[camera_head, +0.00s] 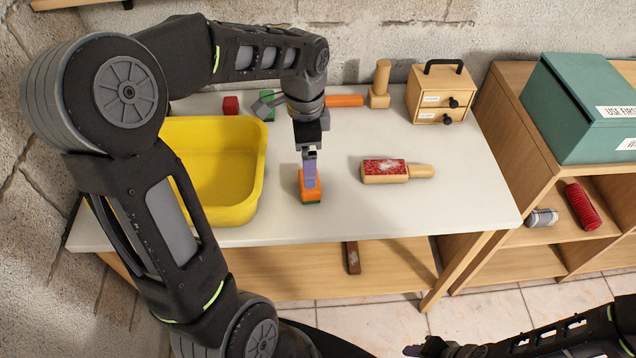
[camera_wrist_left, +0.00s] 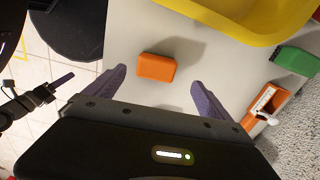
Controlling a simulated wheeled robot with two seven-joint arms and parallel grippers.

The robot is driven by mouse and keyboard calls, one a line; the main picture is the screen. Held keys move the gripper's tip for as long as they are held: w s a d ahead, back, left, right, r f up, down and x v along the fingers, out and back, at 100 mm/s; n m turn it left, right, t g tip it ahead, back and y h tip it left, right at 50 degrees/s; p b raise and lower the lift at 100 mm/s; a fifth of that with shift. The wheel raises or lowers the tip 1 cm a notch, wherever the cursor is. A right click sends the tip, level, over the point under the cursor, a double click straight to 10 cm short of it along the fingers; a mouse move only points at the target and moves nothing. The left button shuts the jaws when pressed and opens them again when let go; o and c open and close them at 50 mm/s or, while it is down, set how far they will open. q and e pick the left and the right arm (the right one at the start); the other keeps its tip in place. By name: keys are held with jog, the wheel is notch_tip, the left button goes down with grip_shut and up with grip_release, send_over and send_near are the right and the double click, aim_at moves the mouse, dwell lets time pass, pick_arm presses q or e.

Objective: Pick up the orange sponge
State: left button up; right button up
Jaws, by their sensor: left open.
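The orange sponge (camera_head: 306,194) is a small block with a thin green layer along its bottom. It stands on the white tabletop, right of the yellow tub. My left gripper (camera_head: 311,184) points down at it and hides part of it. In the left wrist view the sponge (camera_wrist_left: 157,68) shows between and just beyond the two open purple fingers (camera_wrist_left: 159,78), touching neither as far as I can see. My right gripper (camera_head: 413,350) shows only partly at the bottom edge; its jaw state is unclear.
The yellow tub (camera_head: 246,205) stands close on the left. A red-faced wooden brush (camera_head: 385,171) lies to the right.

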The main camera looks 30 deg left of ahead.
pick_arm(q)
jog(key=shift+s+r, duration=0.2)
jog(key=shift+s, duration=0.05)
jog(key=shift+f, duration=1.35)
jog(key=shift+d+f+p, duration=0.1)
jog(key=shift+f+p, duration=0.2)
jog(key=shift+f, duration=2.35)
jog(key=c, duration=1.4)
jog(key=shift+r, duration=0.2)
